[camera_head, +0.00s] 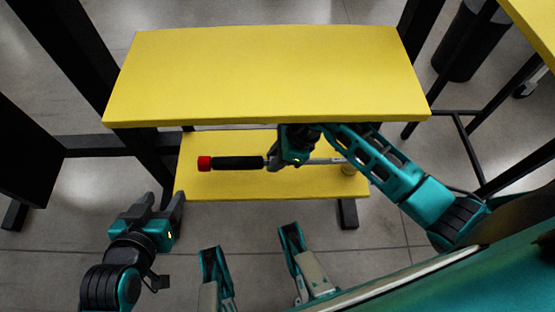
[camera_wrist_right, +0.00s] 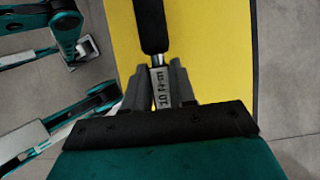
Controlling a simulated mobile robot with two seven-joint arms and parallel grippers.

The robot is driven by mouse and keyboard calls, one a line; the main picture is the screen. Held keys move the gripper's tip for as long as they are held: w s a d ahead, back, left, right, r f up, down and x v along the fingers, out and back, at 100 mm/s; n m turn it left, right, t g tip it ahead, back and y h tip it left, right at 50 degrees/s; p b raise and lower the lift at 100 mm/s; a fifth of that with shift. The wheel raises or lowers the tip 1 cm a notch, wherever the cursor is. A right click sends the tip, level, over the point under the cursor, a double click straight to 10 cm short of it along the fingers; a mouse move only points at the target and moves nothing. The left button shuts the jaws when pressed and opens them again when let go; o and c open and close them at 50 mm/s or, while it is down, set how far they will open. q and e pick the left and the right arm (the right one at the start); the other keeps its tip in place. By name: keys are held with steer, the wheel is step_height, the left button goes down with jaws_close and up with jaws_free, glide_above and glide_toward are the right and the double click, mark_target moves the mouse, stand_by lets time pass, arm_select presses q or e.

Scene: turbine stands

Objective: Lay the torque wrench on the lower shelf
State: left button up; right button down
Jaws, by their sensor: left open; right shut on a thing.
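The torque wrench (camera_head: 236,163) has a black handle with a red end cap and a metal shaft. It lies roughly level, across the lower yellow shelf (camera_head: 215,187) in the head view. My right gripper (camera_head: 272,160) is shut on its shaft near the handle. In the right wrist view the wrench (camera_wrist_right: 154,30) runs up from between the fingers (camera_wrist_right: 162,88), with "10 N·m" lettering on the shaft. The yellow shelf (camera_wrist_right: 215,60) is behind it. I cannot tell whether the wrench touches the shelf. My left gripper (camera_head: 160,204) is open and empty, left of the shelf's front corner.
The upper yellow shelf (camera_head: 265,75) overhangs the back of the lower one, close to my right gripper. Dark stand legs (camera_head: 65,50) rise at the sides. A black bin (camera_head: 465,42) stands at the upper right. Grey floor lies in front.

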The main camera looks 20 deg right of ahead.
steer(key=shift+d+f, duration=0.15)
steer(key=shift+f, duration=0.35)
steer(key=shift+s+f+b, duration=0.1)
steer(key=shift+f+b, duration=0.2)
steer(key=shift+f, duration=0.35)
steer(key=c, duration=1.2)
jaws_free()
steer(key=shift+d+f, duration=0.1)
steer(key=o, duration=0.4)
steer(key=shift+c, duration=0.2)
